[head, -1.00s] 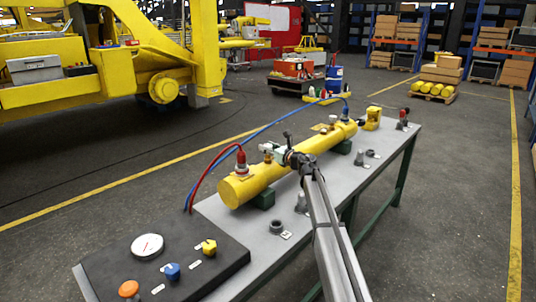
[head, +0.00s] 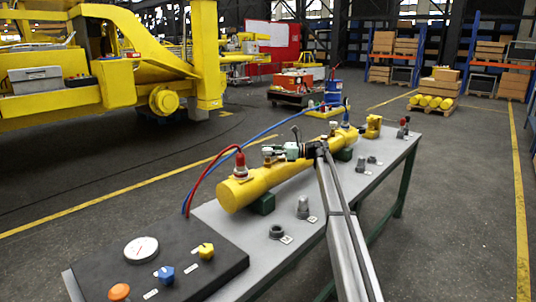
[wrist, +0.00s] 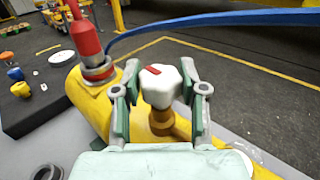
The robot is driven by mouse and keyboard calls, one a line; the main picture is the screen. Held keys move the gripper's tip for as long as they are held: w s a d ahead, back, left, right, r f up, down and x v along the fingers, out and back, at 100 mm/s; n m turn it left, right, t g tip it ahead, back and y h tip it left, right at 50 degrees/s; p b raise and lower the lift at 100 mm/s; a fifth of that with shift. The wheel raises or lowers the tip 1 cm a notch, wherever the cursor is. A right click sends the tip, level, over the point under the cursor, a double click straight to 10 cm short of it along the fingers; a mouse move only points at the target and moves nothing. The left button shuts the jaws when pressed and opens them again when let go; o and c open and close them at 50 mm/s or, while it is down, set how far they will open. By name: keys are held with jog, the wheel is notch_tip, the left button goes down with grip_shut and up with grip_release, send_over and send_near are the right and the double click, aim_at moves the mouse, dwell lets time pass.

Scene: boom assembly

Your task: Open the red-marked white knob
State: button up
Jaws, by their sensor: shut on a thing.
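The white knob with a red mark (wrist: 160,84) sits on a brass stem (wrist: 161,121) on top of the yellow cylinder (wrist: 91,100). In the wrist view my gripper (wrist: 160,92) is shut on the white knob, one finger on each side, with the red mark showing on top. The head view shows my gripper (head: 276,152) above the middle of the yellow cylinder (head: 237,193); there the knob is small and partly hidden by the fingers.
A red fitting (wrist: 86,40) with a hose stands beside the gripper. A blue hose (wrist: 210,18) passes behind. A grey bench (head: 330,190) carries the cylinder and several small parts. A dark control panel (head: 190,270) with coloured knobs lies at the front left.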

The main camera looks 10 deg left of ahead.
jog(key=shift+a+n+g, duration=0.1)
jog(key=shift+n+g, duration=0.3)
jog(key=shift+g, duration=0.3)
jog(key=o, duration=1.2)
jog(key=shift+c, duration=0.2)
jog(key=shift+s+t, duration=0.1)
jog(key=shift+t, duration=0.2)
